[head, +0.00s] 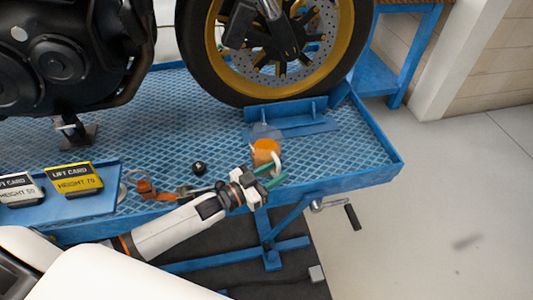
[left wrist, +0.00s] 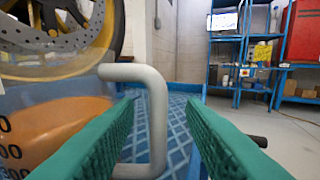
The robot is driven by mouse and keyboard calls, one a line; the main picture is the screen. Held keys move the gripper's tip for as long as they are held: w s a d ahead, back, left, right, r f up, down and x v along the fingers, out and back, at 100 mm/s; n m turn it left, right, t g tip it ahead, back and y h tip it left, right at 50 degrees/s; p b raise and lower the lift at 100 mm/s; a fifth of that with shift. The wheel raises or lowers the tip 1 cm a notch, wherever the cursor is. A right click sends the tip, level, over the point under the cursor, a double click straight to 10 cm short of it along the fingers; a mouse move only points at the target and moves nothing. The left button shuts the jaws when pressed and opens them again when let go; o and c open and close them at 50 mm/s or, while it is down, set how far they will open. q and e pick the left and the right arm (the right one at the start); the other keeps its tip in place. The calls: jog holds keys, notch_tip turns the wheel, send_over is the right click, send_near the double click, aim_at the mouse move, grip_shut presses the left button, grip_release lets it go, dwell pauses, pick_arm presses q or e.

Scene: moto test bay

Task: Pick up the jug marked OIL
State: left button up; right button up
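A clear jug with orange liquid (head: 265,152) stands on the blue lift platform, in front of the motorcycle wheel. Its pale handle (left wrist: 158,115) is large in the left wrist view. The jug's orange body (left wrist: 50,125) fills the left of that view, with part of a number scale showing; I cannot read the word OIL. My left gripper (head: 269,178) is at the jug's near side. Its green fingers are open, one to each side of the handle's upright as seen from the wrist; I cannot tell if the handle is between the tips or just beyond. My right gripper is not in view.
The blue platform (head: 345,160) ends in a raised rim just right of the jug. A wheel chock (head: 290,118) and the tyre (head: 228,85) stand behind it. A black ball-shaped knob (head: 198,168), orange strap (head: 150,190) and lift cards (head: 73,179) lie left.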

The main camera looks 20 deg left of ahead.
pick_arm(q)
jog(key=x, duration=0.3)
jog(key=shift+w+d, duration=0.15)
jog(key=shift+w, duration=0.1)
jog(key=shift+c, duration=0.3)
grip_shut()
